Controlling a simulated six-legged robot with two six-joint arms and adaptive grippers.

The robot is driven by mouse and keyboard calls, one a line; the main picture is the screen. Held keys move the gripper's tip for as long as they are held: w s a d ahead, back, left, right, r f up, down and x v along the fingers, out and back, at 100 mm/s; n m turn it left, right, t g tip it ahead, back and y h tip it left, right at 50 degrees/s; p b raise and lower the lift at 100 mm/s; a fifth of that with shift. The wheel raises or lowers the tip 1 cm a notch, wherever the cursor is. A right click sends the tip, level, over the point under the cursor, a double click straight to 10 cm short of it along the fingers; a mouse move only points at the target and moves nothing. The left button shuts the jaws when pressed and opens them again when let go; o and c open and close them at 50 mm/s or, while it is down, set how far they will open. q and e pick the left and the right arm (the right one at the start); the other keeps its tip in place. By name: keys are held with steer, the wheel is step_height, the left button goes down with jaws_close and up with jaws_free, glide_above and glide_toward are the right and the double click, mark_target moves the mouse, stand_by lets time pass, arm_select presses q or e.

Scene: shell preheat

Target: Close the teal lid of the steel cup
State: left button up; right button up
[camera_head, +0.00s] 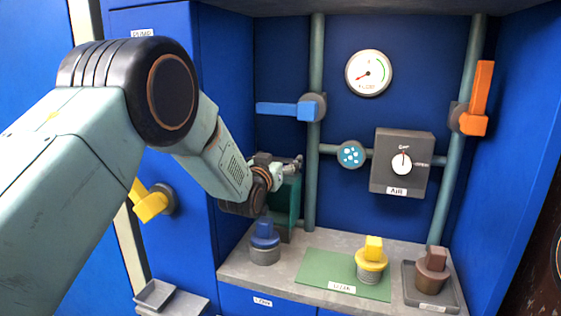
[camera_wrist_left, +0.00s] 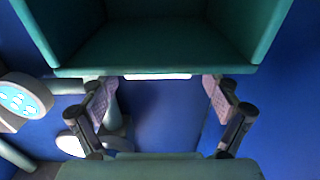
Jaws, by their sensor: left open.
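My left gripper (camera_head: 290,168) is beside a teal open-fronted box (camera_head: 288,200) at the back left of the counter. In the left wrist view the gripper (camera_wrist_left: 162,98) has its two fingers spread with nothing between them. The teal box (camera_wrist_left: 160,45) fills the top of that view, with a pale strip on its near edge, just beyond the fingers. I cannot make out a steel cup with a teal lid. A grey metal cylinder with a blue top (camera_head: 265,242) stands in front of the box. My arm hides part of the box.
On the grey counter (camera_head: 310,295), a yellow-topped piece (camera_head: 371,262) stands on a green mat (camera_head: 312,265), and a brown-topped piece (camera_head: 432,270) stands in a tray. Pipes with blue (camera_head: 285,109) and orange (camera_head: 481,95) handles, a gauge (camera_head: 369,73) and an AIR box (camera_head: 402,150) line the back.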

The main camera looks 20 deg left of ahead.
arm_select(q)
steer(key=shift+w, duration=0.2)
steer(key=shift+w+d+f, duration=0.2)
steer(key=shift+w, duration=0.35)
steer(key=shift+s+a+r, duration=0.15)
steer(key=shift+s+r, duration=0.05)
steer(key=shift+s, duration=0.1)
steer(key=shift+c, duration=1.1)
steer(key=shift+w+f, duration=0.2)
steer(key=c, duration=0.5)
steer(key=shift+s+r, duration=0.1)
steer(key=shift+r, duration=0.05)
steer(key=c, duration=1)
